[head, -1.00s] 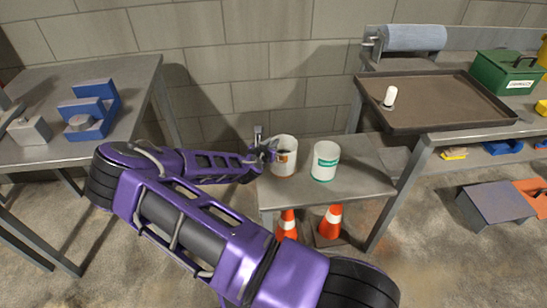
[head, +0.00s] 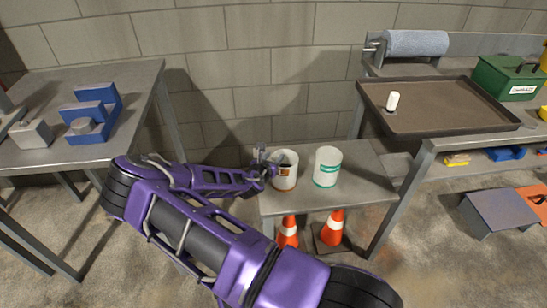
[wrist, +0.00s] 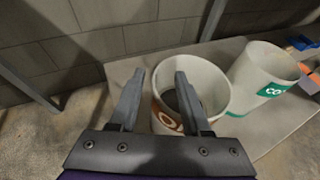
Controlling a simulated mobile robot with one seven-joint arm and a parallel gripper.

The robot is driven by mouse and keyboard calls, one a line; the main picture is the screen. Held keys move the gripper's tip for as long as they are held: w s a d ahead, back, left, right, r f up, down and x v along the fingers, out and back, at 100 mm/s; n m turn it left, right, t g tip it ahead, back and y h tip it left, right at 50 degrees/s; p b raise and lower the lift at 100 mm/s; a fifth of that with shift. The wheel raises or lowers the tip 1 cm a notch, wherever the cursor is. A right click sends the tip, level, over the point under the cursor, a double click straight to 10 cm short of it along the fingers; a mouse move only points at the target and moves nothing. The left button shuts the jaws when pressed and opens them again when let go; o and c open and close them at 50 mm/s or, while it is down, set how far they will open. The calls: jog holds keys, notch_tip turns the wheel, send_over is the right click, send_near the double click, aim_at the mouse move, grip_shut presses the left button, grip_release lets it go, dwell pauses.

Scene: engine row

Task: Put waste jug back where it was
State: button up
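A white, open-topped jug with an orange label (head: 285,172) stands upright on the small grey table, left of a similar white jug with a green label (head: 327,167). Both show in the wrist view, the orange-labelled one (wrist: 215,88) nearer and the green-labelled one (wrist: 262,75) to its right. I cannot read either label as waste. My gripper (head: 268,160) is at the left side of the orange-labelled jug. In the wrist view my gripper (wrist: 160,72) has its fingers well apart: the left one is outside the jug's wall, the right one over its opening.
The small table (head: 350,200) has bare room at its front and right. Orange cones (head: 332,228) stand beneath it. A brown tray (head: 440,115) lies on the right bench with a white-topped item (head: 392,101). A left bench (head: 130,75) holds blue blocks.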

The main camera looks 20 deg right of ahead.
jog(key=shift+r, duration=0.1)
jog(key=shift+s+a+r, duration=0.15)
jog(key=shift+s+a, duration=0.1)
jog(key=shift+a, duration=0.05)
jog(key=p+v, duration=0.1)
jog(key=v, duration=1)
jog(key=shift+s, duration=0.1)
